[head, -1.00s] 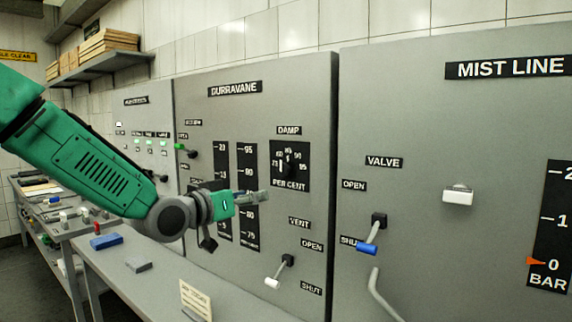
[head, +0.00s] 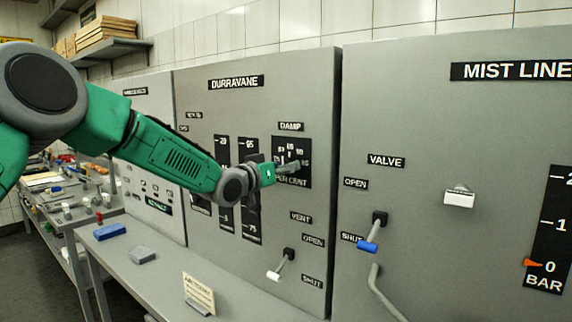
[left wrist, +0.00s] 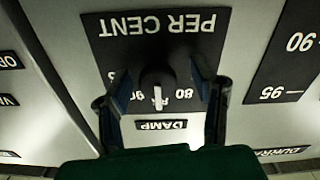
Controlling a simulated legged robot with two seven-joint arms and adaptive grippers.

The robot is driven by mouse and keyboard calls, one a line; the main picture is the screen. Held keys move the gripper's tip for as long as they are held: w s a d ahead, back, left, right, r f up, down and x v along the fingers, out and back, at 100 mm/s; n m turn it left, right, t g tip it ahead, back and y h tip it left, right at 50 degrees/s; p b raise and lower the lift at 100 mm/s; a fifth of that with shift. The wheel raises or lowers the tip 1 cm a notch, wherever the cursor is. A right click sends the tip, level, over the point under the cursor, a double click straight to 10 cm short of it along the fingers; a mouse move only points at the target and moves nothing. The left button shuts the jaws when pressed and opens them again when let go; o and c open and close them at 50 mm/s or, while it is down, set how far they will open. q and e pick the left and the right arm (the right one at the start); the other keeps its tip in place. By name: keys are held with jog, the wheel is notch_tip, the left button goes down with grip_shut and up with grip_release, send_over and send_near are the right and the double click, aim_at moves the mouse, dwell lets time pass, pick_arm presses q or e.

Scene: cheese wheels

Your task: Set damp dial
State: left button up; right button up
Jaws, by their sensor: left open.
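The damp dial is on a black plate marked PER CENT (head: 304,152) on the Durravane panel, under the DAMP label (head: 290,127). My left gripper (head: 290,165) is in front of the plate in the head view and hides part of the dial. In the left wrist view its open fingers (left wrist: 160,78) stand on either side of the knob, with gaps visible. My right gripper is not in view.
Below the dial is the vent lever (head: 280,266). On the right-hand panel are a blue-tipped valve lever (head: 368,246) and a white switch (head: 459,198). A bench (head: 165,280) with a blue block (head: 109,231), a grey block (head: 142,256) and a small card (head: 198,293) runs below.

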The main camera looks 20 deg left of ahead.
pick_arm(q)
jog(key=shift+w+a, duration=0.2)
jog(key=shift+a, duration=0.1)
jog(key=shift+d, duration=0.35)
jog(key=c, duration=0.4)
jog(key=shift+d, duration=0.25)
grip_shut()
